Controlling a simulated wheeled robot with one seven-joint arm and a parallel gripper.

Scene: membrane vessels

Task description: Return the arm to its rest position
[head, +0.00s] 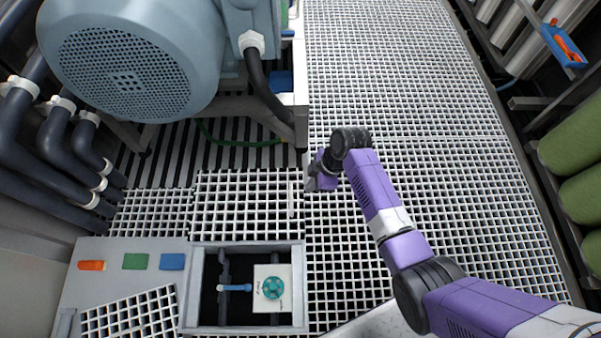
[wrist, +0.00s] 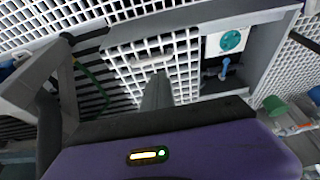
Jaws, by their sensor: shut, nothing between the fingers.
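My purple and black arm (head: 373,185) reaches from the bottom right of the head view up to the middle, over the white floor grating. My gripper (head: 310,186) is at its end, near the right edge of the smaller grating panel. In the wrist view my gripper (wrist: 158,80) shows as narrow grey fingers, shut with nothing between them. They point toward the grating near a small bar-like handle (wrist: 150,53). In the head view the fingertips are small and partly hidden by the wrist.
A framed floor opening (head: 245,246) holds a plate with a teal round valve (head: 273,288) and a blue lever (head: 234,288). A large grey-blue motor (head: 130,55) stands upper left, with dark pipes (head: 50,150) beside it. Green cylinders (head: 575,145) line the right. Grating right of the arm is clear.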

